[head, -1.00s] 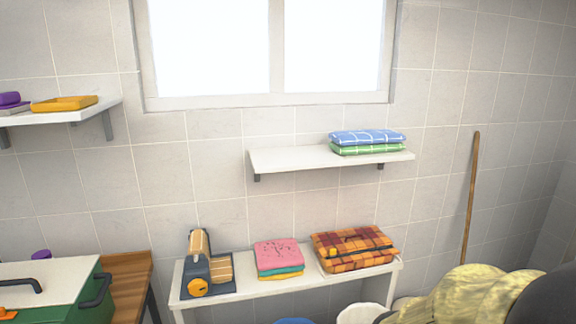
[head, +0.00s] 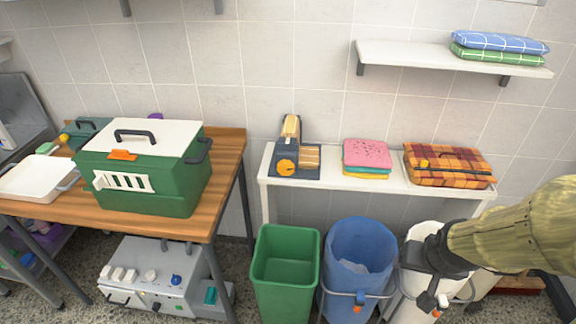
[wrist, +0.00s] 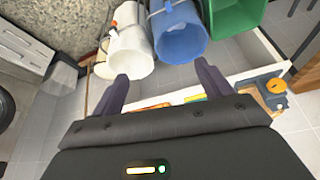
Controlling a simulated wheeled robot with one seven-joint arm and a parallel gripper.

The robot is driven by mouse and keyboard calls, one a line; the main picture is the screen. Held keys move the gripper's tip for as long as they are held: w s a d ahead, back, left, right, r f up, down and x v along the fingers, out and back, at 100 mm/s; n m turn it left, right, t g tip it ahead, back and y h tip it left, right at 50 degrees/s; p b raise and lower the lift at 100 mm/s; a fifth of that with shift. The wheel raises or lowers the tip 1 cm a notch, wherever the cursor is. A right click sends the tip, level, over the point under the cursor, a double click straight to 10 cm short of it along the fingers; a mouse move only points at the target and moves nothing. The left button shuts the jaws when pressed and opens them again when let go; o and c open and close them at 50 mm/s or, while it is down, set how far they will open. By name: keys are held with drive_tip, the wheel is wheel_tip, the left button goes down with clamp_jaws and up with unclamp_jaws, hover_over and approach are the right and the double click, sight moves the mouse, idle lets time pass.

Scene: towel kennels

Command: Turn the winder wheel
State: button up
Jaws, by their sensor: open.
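The winder (head: 299,160) is a dark device with tan rolls. It stands at the left end of the white side table. Its orange wheel (head: 286,167) faces the front. In the wrist view the winder (wrist: 273,94) is at the right edge, with the orange wheel (wrist: 277,86) on it, right of my fingers. My gripper (wrist: 164,84) is open, with nothing between its two dark fingers. In the head view my gripper (head: 437,272) is at the right, in front of the white bin and well away from the winder.
The white table (head: 265,181) also holds folded towels (head: 367,155) and a plaid bundle (head: 447,165). A green bin (head: 285,275), a blue bin (head: 358,255) and a white bin (head: 420,236) stand before it. A green carrier (head: 145,172) sits on the wooden table (head: 228,165) at left.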

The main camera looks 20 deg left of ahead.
sight(287, 169)
drive_tip(key=w+a+f+n+t+y+b, duration=0.1)
drive_tip(key=w+a+f+t+y+b, duration=0.2)
drive_tip(key=w+a+b, duration=0.4)
drive_tip(key=w+a+f+n+t+b, duration=0.1)
drive_tip(key=w+a+f+t+b, duration=0.2)
drive_tip(key=w+a+f+b, duration=0.45)
drive_tip(key=w+a+n+t+y+b, duration=0.2)
drive_tip(key=a+y+b, duration=0.4)
drive_tip(key=a, duration=1.2)
drive_tip(key=w+f+t, duration=0.1)
drive_tip(key=t, duration=0.1)
drive_tip(key=shift+w+n+t, duration=0.25)
drive_tip(key=shift+n+t, duration=0.05)
drive_tip(key=x, duration=1.7)
drive_tip(key=shift+w+a+r, duration=0.1)
drive_tip(key=shift+a+r, duration=0.05)
drive_tip(key=shift+a, duration=0.1)
drive_tip(key=shift+c, duration=0.5)
